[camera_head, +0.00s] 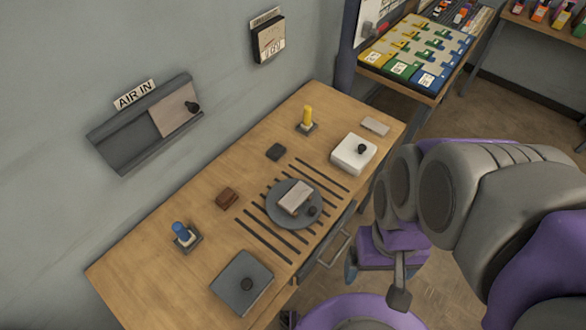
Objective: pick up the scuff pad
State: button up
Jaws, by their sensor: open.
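A small reddish-brown block (227,197), which looks like the scuff pad, lies on the wooden bench left of the round grey plate. Its top is clear and nothing touches it. My gripper (377,280) hangs at the end of my purple and grey arm, off the front edge of the bench on the right. It is open and empty, well apart from the block. Part of it is hidden by my own arm.
The wooden bench (150,268) bears a round plate (279,214) with a light block, dark slots, a blue-topped post (181,232), a yellow post (307,116), a grey lidded box (236,286), a white box (345,158) and a dark block (276,152). A drawer handle (338,247) juts from the front.

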aim_at(226, 199)
jog(key=i+l+u, duration=0.2)
jog(key=u, duration=0.15)
jog(key=i+l+u, duration=0.2)
jog(key=l+u, duration=0.15)
